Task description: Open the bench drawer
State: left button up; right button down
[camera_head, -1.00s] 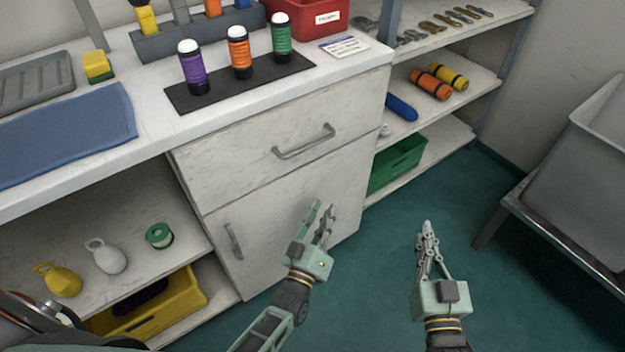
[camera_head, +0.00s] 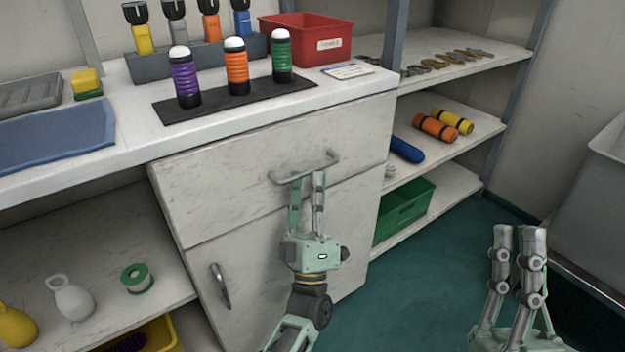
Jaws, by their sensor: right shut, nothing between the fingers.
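The bench drawer (camera_head: 230,178) is a worn white front under the worktop, and it looks closed. Its grey bar handle (camera_head: 334,157) sits right of the middle. My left gripper (camera_head: 307,180) points up at the handle from below, with a gap between its two fingers. Its fingertips overlap the lower edge of the bar in the picture; I cannot tell whether they touch it. Nothing shows between the fingers. My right gripper (camera_head: 518,232) is shut and empty, out to the right over the floor, away from the drawer.
Below the drawer is a cupboard door (camera_head: 258,262) with its own handle (camera_head: 220,286). Three coloured bottles stand on a dark mat (camera_head: 170,112) on the worktop. Open shelves with a green crate (camera_head: 404,208) are at right. A grey tub (camera_head: 600,190) stands far right.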

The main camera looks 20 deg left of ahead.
pick_arm(q)
jog(key=shift+x, duration=0.8)
grip_shut()
